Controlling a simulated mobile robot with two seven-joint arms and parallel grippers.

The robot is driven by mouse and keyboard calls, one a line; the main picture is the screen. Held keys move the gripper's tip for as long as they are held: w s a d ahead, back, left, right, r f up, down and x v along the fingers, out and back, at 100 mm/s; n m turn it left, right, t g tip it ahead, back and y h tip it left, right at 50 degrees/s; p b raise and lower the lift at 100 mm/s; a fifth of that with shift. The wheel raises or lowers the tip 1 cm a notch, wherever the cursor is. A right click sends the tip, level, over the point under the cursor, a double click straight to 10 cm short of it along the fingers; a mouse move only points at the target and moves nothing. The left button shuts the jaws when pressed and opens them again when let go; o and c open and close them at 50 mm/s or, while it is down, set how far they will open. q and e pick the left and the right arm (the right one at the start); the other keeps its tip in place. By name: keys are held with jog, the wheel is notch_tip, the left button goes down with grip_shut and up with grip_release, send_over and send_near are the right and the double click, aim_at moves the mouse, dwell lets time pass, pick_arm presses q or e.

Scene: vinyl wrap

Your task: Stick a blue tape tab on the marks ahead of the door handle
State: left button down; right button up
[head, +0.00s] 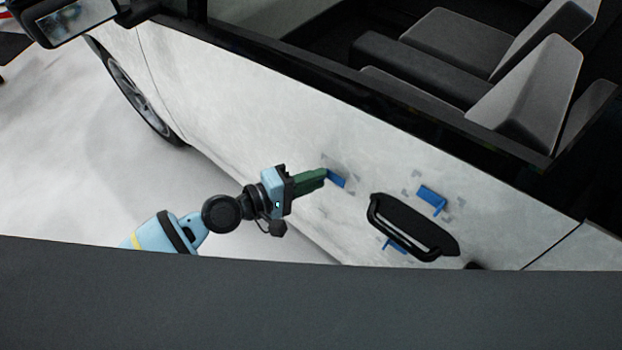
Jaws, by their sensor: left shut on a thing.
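The white car door (270,110) has a black door handle (412,230) in a dark recess. My left gripper (322,177), with green fingers, is to the left of the handle, with its tips at the door. It is shut on a blue tape tab (337,180), which lies at the grey marks (349,170) there. I cannot tell whether the tab touches the door. A second blue tab (431,197) is on the door above the handle, between other grey marks. A third blue tab (392,246) shows below the handle, partly hidden by it. My right gripper is out of view.
The window opening above the door shows grey seats (530,90) inside. A side mirror (75,20) sticks out at the upper left, above the front wheel (135,95). The pale floor (60,160) left of the door is clear.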

pick_arm(q)
jog(key=shift+w+d, duration=0.2)
jog(key=shift+w, duration=0.1)
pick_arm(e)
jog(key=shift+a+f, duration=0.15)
pick_arm(q)
jog(key=shift+w+d+f, duration=0.1)
jog(key=shift+w+d, duration=0.05)
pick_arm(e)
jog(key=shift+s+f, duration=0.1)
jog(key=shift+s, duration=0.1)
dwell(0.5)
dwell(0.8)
pick_arm(q)
jog(key=c, duration=1.2)
grip_release()
jog(key=shift+w, duration=0.1)
jog(key=b+v, duration=0.2)
jog(key=v, duration=0.6)
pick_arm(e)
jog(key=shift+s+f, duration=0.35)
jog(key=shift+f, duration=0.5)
